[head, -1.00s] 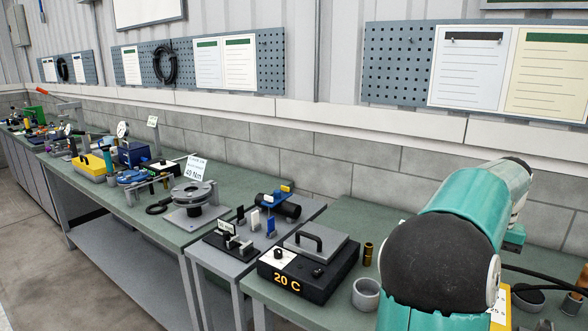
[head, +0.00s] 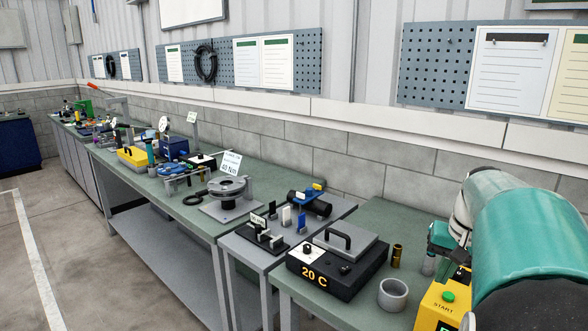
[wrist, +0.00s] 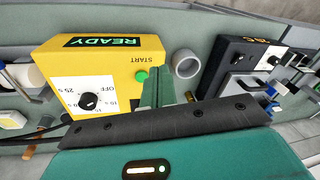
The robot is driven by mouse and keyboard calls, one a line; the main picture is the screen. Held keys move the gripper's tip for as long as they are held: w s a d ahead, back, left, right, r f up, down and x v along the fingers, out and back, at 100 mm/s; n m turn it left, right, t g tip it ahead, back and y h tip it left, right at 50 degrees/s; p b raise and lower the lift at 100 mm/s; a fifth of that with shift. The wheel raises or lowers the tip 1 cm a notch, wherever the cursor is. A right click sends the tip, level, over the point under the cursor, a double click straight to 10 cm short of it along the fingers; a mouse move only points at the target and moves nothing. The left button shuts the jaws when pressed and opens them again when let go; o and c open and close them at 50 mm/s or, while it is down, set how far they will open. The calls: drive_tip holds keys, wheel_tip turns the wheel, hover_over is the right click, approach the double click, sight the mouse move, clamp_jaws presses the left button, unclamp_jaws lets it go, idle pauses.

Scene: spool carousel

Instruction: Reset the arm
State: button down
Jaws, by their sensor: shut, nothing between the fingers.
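My gripper (wrist: 157,88) shows in the wrist view with its teal fingers together and nothing between them. It hangs over the green bench, beside a yellow box (wrist: 95,75) with a green START button, a dial and a READY display. My teal arm fills the right side of the head view and hides part of the bench. The yellow box also shows in the head view (head: 440,308), partly cut off by the lower edge and my arm.
A grey cup (head: 393,294), a brass cylinder (head: 397,256) and a black "20 C" box (head: 330,275) stand left of my arm. A round spool carousel (head: 230,190) and more fixtures line the benches. The floor (head: 80,250) at left is clear.

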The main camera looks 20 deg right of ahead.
drive_tip(key=w+a+n+t, duration=0.15)
drive_tip(key=a+n, duration=0.25)
drive_tip(key=a, duration=1.5)
drive_tip(key=s+a+f+n+t, duration=0.1)
drive_tip(key=s+a+n, duration=0.1)
drive_tip(key=a, duration=0.5)
drive_tip(key=s+a+f+n+t, duration=0.1)
drive_tip(key=s+a+f+n, duration=0.1)
drive_tip(key=a, duration=0.5)
drive_tip(key=shift+s+a+f+n, duration=0.15)
drive_tip(key=shift+s+a+n, duration=0.25)
drive_tip(key=shift+s, duration=0.8)
drive_tip(key=shift+d, duration=0.2)
